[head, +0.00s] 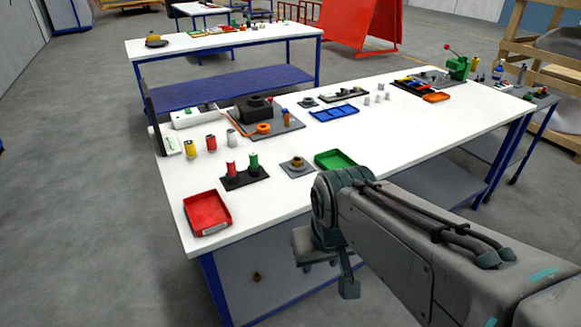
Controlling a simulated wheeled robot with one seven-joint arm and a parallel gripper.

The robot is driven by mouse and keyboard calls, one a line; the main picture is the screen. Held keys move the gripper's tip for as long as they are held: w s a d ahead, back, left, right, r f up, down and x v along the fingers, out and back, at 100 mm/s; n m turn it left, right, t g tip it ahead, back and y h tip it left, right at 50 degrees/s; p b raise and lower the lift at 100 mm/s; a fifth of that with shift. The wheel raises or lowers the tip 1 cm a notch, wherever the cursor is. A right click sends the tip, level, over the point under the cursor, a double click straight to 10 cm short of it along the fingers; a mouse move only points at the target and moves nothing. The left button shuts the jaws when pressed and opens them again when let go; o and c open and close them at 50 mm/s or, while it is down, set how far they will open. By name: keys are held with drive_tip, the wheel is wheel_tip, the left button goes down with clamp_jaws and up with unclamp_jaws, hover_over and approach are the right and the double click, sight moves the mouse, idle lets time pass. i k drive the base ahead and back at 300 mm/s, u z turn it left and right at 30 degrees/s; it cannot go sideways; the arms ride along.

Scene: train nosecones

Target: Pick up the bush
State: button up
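A small brass-brown ring-like part (257,276), which looks like a bush, lies on the grey lower shelf (235,292) under the near end of the long white table. Another brass-coloured round part (297,162) sits on a small grey plate on the tabletop. I cannot tell from the picture which one is the bush. My gripper (330,275) hangs low at the table's near edge, to the right of the part on the shelf and apart from it. Its two fingers look spread, with nothing seen between them.
The white tabletop (370,150) carries a red tray (207,212), a green tray (335,160), a blue tray (334,112) and coloured cylinders. A blue table leg (214,288) stands left of the shelf. Open grey floor (80,200) lies to the left.

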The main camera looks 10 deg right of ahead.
sight(297, 163)
drive_tip(key=k, duration=0.7)
drive_tip(key=z, duration=0.9)
drive_tip(key=i, duration=1.55)
drive_tip(key=u, duration=0.85)
drive_tip(key=i, duration=0.65)
drive_tip(key=u, duration=0.55)
